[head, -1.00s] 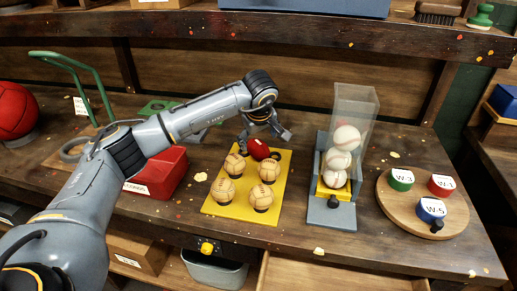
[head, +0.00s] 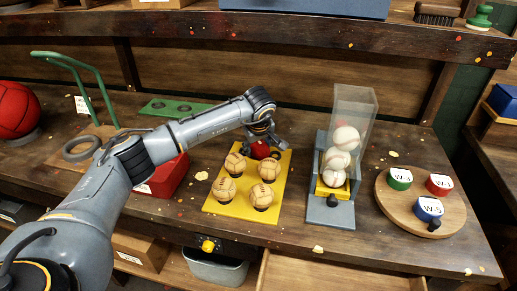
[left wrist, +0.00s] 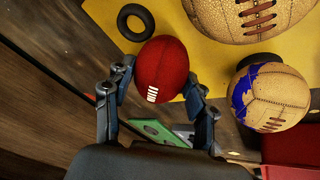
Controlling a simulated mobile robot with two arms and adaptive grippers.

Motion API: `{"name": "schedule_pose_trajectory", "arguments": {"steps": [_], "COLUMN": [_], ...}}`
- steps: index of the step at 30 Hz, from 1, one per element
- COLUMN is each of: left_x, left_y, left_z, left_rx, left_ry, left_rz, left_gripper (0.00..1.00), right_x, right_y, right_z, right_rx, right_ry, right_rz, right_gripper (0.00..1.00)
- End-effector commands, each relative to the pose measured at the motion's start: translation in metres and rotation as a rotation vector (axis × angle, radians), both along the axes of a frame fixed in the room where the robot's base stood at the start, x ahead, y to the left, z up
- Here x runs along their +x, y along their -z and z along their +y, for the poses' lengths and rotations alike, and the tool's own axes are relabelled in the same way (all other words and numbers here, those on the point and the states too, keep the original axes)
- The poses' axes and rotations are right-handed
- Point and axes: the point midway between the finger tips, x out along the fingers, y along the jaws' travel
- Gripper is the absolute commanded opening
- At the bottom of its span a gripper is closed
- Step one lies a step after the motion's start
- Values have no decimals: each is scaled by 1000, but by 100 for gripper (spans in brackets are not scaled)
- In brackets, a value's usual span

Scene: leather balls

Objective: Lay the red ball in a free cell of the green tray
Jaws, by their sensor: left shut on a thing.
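The small red ball (head: 260,151), with white laces in the left wrist view (left wrist: 162,68), is at the far end of the yellow board (head: 220,207). My left gripper (head: 263,148) is closed around it, one finger on each side. I cannot tell whether the ball is clear of the board. The green tray (head: 172,107) lies flat behind my left arm, with round dark cells and no ball visible in it. My arm may hide part of it. A green piece (left wrist: 158,131) shows between the fingers in the left wrist view. My right gripper is out of view.
Several tan balls (head: 263,195) stand on the yellow board. To the right are a clear-walled dispenser (head: 354,107) of white balls and a round wooden board (head: 400,212). A red box (head: 168,178) lies under my arm. A large red ball (head: 15,110) is far left.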

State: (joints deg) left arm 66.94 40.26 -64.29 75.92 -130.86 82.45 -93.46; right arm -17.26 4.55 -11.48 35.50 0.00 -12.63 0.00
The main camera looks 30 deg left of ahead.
Motion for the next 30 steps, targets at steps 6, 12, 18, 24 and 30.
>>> {"name": "schedule_pose_trajectory", "arguments": {"steps": [6,12,18,24,30], "left_x": [0,0,-8,-49,-98], "left_y": [0,-8,-42,-89,-110], "left_z": [0,0,1,-2,-4], "left_rx": [0,0,1,1,4], "left_ry": [0,-1,1,1,2], "left_rz": [0,-2,-5,-8,-4], "left_gripper": [16,16,16,16,16], "right_x": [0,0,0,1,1], "right_y": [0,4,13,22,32], "right_z": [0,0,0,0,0], "right_rx": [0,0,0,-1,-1], "right_ry": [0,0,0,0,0], "right_rz": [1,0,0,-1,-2], "right_gripper": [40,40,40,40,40]}}
